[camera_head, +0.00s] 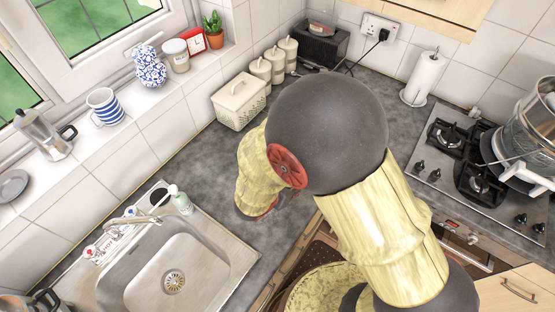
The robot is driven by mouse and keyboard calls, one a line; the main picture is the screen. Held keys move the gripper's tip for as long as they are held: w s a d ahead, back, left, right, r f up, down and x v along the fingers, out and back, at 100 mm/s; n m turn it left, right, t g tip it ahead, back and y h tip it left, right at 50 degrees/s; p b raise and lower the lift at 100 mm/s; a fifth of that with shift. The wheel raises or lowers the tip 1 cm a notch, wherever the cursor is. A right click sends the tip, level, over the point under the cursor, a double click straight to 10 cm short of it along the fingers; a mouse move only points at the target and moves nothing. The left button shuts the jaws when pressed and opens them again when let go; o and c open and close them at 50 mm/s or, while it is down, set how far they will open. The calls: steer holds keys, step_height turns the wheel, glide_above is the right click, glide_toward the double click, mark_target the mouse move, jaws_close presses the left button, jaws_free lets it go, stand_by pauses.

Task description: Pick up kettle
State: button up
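A metal vessel with a black handle (45,300), which looks like a kettle, is cut off at the bottom left corner, left of the sink. Only its upper part shows. A smaller metal pot with a black handle (40,134) stands upright on the window sill; it looks like a moka pot. My arm, with a dark round joint and yellow sleeves, fills the middle of the view and bends down toward the worktop. My gripper's fingers are hidden behind the arm, well to the right of the vessel at the corner.
The steel sink (240,250) with its tap (135,218) and a soap bottle (183,204) lies between my arm and the corner vessel. A cream basket (238,103) and canisters (275,66) stand behind. A hob (437,165) with a large pot is at right.

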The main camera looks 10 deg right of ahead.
steer(key=w+d, duration=0.5)
steer(key=shift+w+d, duration=0.25)
steer(key=x, duration=0.4)
steer(key=shift+w+d+f, duration=0.15)
steer(key=shift+w+f, duration=0.05)
steer(key=shift+f, duration=0.15)
steer(key=shift+c, duration=0.9)
steer(key=c, duration=0.4)
jaws_close()
steer(key=shift+w+r, duration=0.1)
steer(key=shift+r, duration=0.05)
